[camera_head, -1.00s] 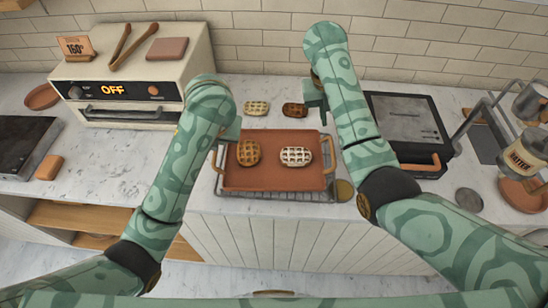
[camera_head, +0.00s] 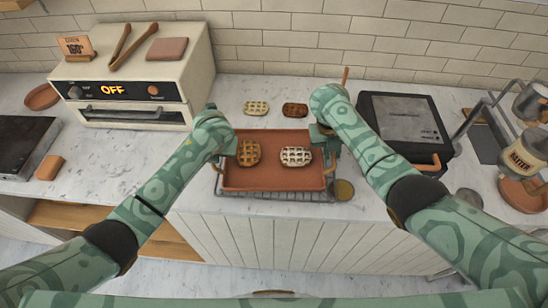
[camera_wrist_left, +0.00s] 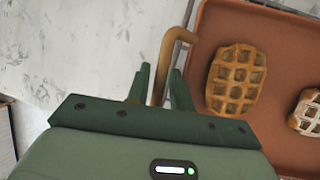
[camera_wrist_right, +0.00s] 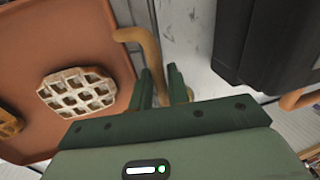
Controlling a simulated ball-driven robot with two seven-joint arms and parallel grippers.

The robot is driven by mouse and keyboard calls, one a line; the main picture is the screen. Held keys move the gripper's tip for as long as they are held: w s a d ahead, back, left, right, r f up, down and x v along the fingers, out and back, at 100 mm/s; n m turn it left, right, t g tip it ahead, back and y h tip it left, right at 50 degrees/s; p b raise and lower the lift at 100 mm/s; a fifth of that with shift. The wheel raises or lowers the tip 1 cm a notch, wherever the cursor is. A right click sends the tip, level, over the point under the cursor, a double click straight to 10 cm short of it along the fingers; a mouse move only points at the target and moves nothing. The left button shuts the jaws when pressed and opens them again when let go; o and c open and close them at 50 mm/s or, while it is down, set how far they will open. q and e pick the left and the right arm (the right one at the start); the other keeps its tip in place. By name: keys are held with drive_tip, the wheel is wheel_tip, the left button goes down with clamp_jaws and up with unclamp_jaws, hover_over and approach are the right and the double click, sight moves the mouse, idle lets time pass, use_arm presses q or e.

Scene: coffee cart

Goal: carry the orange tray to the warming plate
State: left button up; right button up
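The orange tray (camera_head: 273,179) lies on a wire rack at the counter's front edge, with a brown waffle (camera_head: 249,153) and a pale-topped waffle (camera_head: 296,156) on it. My left gripper (camera_wrist_left: 160,84) is at the tray's left handle (camera_wrist_left: 167,58), its fingers apart on either side of it. My right gripper (camera_wrist_right: 161,88) is at the right handle (camera_wrist_right: 148,45), fingers also apart around it. Whether the fingers touch the handles is unclear. A flat dark plate (camera_head: 22,143) at far left looks like the warming plate.
A cream oven (camera_head: 135,77) reading OFF stands between the dark plate and the tray. A dark press (camera_head: 405,118) stands right of the tray. Two small waffles (camera_head: 257,108) lie behind it.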

use_arm(q)
clamp_jaws()
use_arm(e)
clamp_jaws()
use_arm(q)
drive_tip(key=shift+r, duration=0.1)
use_arm(e)
drive_tip(key=shift+r, duration=0.1)
